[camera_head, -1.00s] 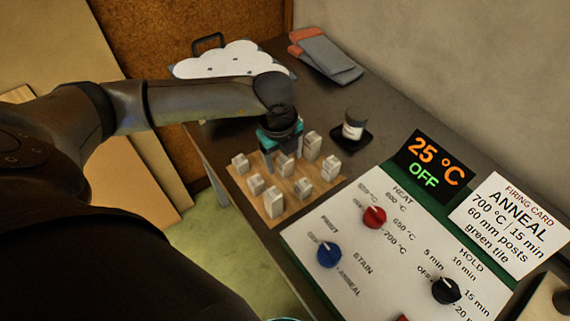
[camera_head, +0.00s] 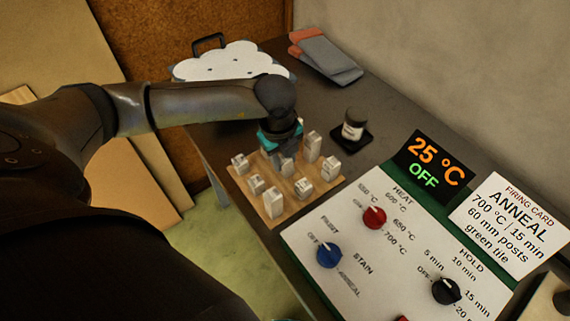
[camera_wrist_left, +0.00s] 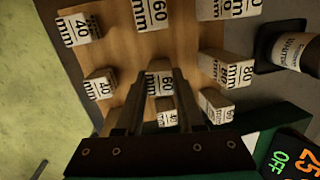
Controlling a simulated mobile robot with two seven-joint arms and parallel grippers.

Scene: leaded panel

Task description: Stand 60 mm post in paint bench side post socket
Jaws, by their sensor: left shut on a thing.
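In the left wrist view a 60 mm post (camera_wrist_left: 158,86), a pale block with black print on its top, stands between the fingers of my left gripper (camera_wrist_left: 157,92). The gripper is shut on it. In the head view my left gripper (camera_head: 281,154) is low over the wooden post board (camera_head: 240,178), and the held post (camera_head: 287,168) shows just below it. Another post marked 60 (camera_wrist_left: 153,12) stands beyond it in the wrist view. I cannot make out the paint bench side post socket. My right gripper is not in view.
Several other posts stand close around on the board, including a 40 mm one (camera_wrist_left: 100,86) and an 80 mm one (camera_wrist_left: 234,72). A small jar (camera_head: 353,126) on a dark tray and the control panel (camera_head: 330,215) are to the right. A white cloud-shaped panel (camera_head: 230,62) lies behind.

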